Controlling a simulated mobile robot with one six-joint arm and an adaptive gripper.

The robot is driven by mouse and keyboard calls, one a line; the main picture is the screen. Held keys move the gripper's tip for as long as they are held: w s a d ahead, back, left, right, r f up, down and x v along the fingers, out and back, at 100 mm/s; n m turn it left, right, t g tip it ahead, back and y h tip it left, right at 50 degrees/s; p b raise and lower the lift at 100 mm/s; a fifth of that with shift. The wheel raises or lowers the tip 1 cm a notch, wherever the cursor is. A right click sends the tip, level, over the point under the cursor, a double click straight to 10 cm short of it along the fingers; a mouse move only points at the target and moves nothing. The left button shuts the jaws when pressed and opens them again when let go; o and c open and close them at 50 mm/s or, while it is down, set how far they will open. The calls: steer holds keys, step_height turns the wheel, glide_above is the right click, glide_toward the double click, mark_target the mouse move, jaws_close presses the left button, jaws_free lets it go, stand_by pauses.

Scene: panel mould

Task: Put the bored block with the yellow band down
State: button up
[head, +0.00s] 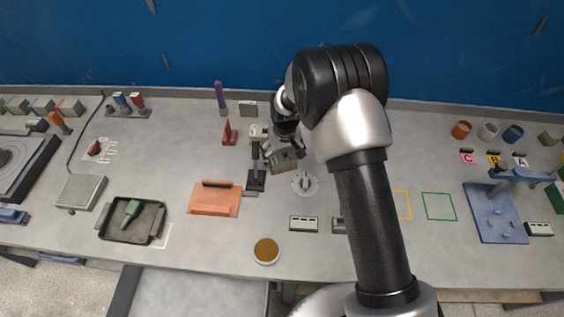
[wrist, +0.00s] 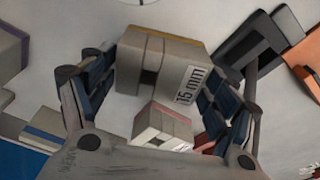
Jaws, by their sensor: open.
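The grey bored block with the yellow band (wrist: 160,65) sits between my gripper's fingers in the wrist view. A yellow line runs along its far edge, a dark hole shows in its side, and a label reads "15 mm". My gripper (wrist: 155,80) is open around it, one finger on each side; I cannot tell whether either finger touches it. In the head view my gripper (head: 282,150) is low over the back middle of the bench, partly hidden by my arm. What lies directly under the block is hidden.
A red-banded block (wrist: 163,127) and a blue-banded block (wrist: 42,138) are close by in the wrist view. A black stand (head: 256,180), a pale round fixture (head: 305,184) and a red stand (head: 229,133) are near. Yellow (head: 403,204) and green (head: 439,207) outlines mark bare bench.

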steer(key=shift+w+f, duration=0.1)
steer(key=shift+f, duration=0.4)
steer(key=shift+c, duration=0.6)
steer(key=c, duration=0.9)
steer(key=shift+r, duration=0.1)
